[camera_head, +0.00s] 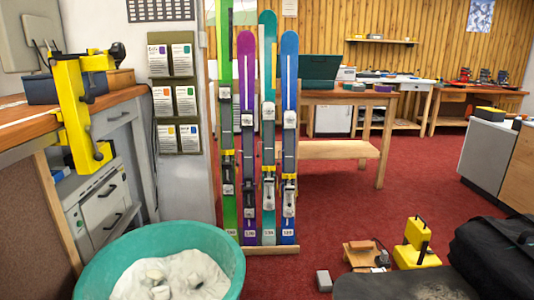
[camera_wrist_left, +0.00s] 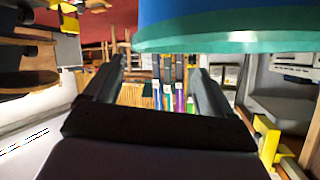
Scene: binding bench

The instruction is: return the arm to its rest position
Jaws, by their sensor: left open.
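My left gripper (camera_wrist_left: 158,72) shows in the left wrist view as two dark fingers spread well apart. It is open, with nothing between the fingertips; the skis show only in the background beyond the gap. That view is turned roughly upside down. Neither of my arms can be made out in the head view, so I cannot see the arm's full pose. My right gripper is in neither view.
A teal tub (camera_head: 225,255) holding white material stands at the front left, near my left gripper in the wrist view (camera_wrist_left: 235,42). A yellow clamp (camera_head: 75,115) hangs on the left bench. Skis (camera_head: 247,130) stand upright behind. Red carpet (camera_head: 335,220) is open centrally.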

